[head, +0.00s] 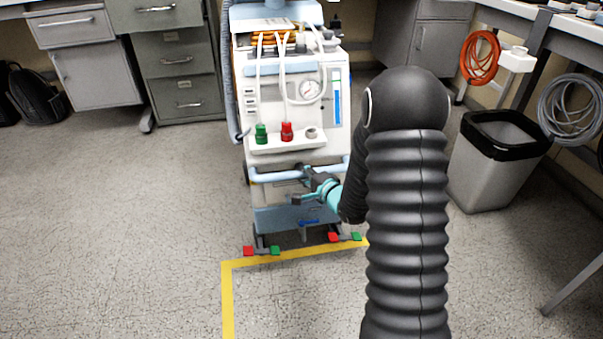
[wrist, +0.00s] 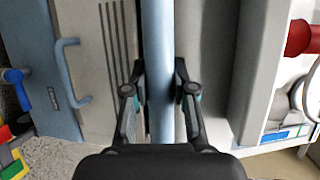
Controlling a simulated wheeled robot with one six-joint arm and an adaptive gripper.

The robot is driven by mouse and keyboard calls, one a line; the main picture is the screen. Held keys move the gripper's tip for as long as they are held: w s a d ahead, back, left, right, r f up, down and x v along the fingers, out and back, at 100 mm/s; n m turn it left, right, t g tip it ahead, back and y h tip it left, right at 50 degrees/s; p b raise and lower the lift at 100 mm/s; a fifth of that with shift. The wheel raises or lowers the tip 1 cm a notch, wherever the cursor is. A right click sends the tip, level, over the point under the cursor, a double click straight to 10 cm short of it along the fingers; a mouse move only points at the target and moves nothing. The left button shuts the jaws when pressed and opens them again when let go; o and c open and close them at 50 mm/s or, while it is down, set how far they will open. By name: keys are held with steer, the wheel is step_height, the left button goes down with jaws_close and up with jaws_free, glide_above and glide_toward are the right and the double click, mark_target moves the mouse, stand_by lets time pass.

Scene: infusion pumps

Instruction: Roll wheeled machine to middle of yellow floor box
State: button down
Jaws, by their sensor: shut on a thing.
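The wheeled machine (head: 293,100) is a white and light-blue cart with a gauge, hoses and green and red fittings. It stands upright in the middle of the head view. Its front casters, with red and green pedals, are at the far line of the yellow floor box (head: 228,300); most of its body is beyond that line. My gripper (head: 304,183) is at the machine's front, shut on its light-blue handle bar (head: 275,176). In the wrist view the handle bar (wrist: 158,40) runs between the fingers (wrist: 160,85). My arm hides the box's right part.
A grey waste bin (head: 490,165) stands to the right, below coiled orange and grey cables. Grey drawer cabinets (head: 180,70) line the back left, with a black backpack (head: 35,95) beside them. The floor at left and inside the visible part of the box is clear.

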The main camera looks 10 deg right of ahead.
steer(key=shift+s+a, duration=0.1)
steer(key=shift+s, duration=0.35)
steer(key=c, duration=0.9)
jaws_free()
steer(key=shift+s+d, duration=0.25)
steer(key=v, duration=1.1)
steer(key=shift+s, duration=0.2)
